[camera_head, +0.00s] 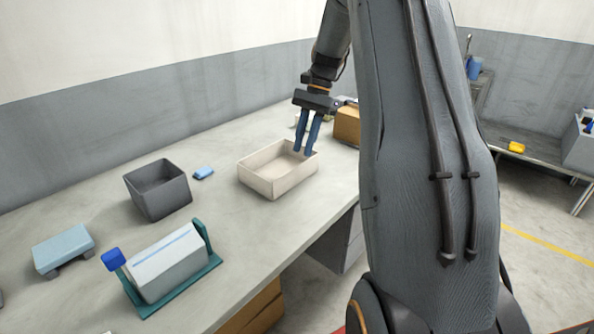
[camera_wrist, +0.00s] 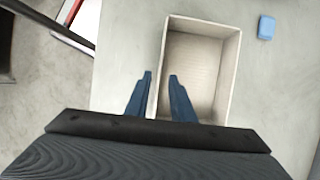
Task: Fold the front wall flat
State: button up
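The cream open-topped box (camera_head: 256,183) stands on the grey table, and its visible walls are upright. I take its front wall (camera_head: 296,182) to be the one facing the table edge. It is the left wall (camera_wrist: 163,50) in the wrist view. My gripper (camera_head: 302,152) is over the right end of the box, pointing down. In the wrist view its two blue fingers (camera_wrist: 160,75) are apart, one on each side of the line of that wall, with nothing clamped. I cannot tell whether they touch the wall. The near end of the box is partly hidden by the gripper.
A dark grey bin (camera_head: 158,190) and a small blue block (camera_head: 203,173) are left of the box. A teal stand (camera_head: 178,288) holding a pale box and a light blue stool-like block (camera_head: 63,250) are farther left. A brown box (camera_head: 346,125) stands behind the gripper.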

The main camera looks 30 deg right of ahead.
aim_at(298, 168)
jog(key=shift+p+x, duration=0.95)
jog(key=shift+x, duration=2.9)
grip_shut()
